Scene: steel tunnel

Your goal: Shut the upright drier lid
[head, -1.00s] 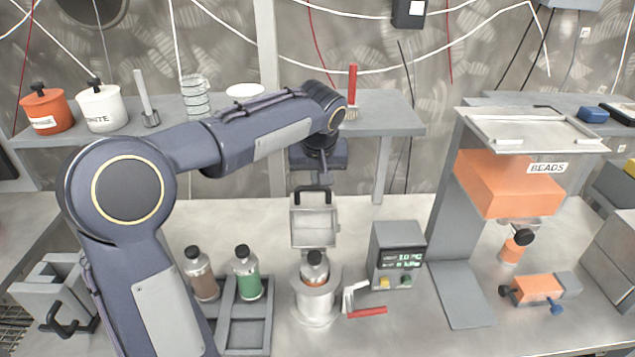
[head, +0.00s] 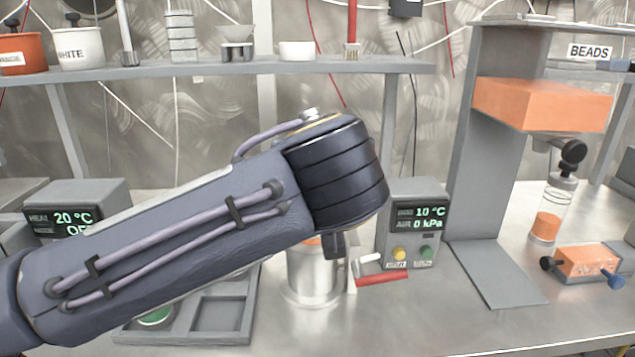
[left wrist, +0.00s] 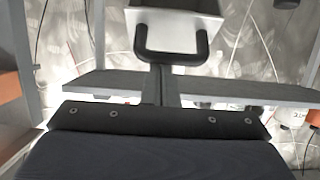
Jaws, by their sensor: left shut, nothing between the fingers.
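The drier (head: 312,278) is a round metal pot on the bench, below my left wrist. A sliver of orange, likely the bottle inside it, shows at its top. My left forearm hides the drier lid in the head view. In the left wrist view, the pale lid (left wrist: 172,22) is at the top, with its black U-shaped handle (left wrist: 172,55) facing my shut, empty left fingers (left wrist: 163,88). I cannot tell whether they touch the handle or the lid's exact angle. In the head view, a dark part of my left gripper (head: 334,245) shows beside the drier's top.
A control box (head: 414,225) and a red-handled lever (head: 381,278) stand close right of the drier. A bottle rack (head: 222,318) is at left, partly under my arm. A tall grey stand (head: 490,150) with an orange block is further right. A shelf (head: 225,70) runs behind.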

